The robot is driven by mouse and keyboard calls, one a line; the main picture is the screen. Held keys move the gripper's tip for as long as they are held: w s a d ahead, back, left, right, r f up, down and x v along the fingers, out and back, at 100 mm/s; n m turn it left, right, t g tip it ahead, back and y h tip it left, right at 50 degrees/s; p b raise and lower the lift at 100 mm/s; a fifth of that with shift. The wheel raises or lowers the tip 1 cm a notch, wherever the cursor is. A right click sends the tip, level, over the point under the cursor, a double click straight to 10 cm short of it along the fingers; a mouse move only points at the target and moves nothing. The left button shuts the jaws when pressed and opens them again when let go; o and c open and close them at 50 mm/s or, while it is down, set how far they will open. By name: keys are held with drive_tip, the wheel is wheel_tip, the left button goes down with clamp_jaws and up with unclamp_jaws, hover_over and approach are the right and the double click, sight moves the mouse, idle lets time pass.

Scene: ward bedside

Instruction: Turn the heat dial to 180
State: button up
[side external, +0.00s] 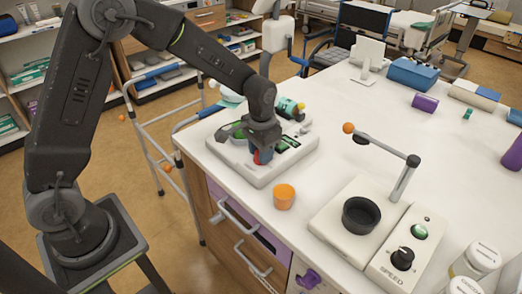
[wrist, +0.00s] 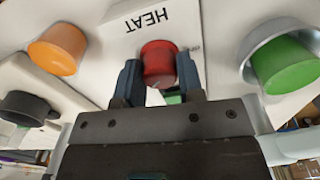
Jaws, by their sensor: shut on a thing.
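The heat dial is a red knob (wrist: 158,60) on a white appliance (side external: 270,178). In the wrist view the word HEAT is printed upside down beside it. My gripper (wrist: 159,78) is shut on the red dial, with one blue-grey finger on each side. In the side view my gripper (side external: 261,147) points down at the appliance, and only a bit of the red dial (side external: 258,158) shows below it. A small dark display with green (side external: 286,143) is beside the gripper; its reading is too small to make out.
An orange cup (side external: 284,197) stands just in front of the appliance. A green-filled bowl (wrist: 285,65) is beside the dial. At right are a white unit with a black cup (side external: 361,215), an orange-tipped arm (side external: 385,146), and a SPEED knob (side external: 402,258).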

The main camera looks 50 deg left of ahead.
drive_tip(key=m, duration=0.3)
drive_tip(key=shift+m, duration=2.2)
drive_tip(key=o, duration=0.9)
drive_tip(key=shift+r, duration=0.1)
wheel_tip(320, 180, up, 14)
drive_tip(key=shift+f, duration=0.15)
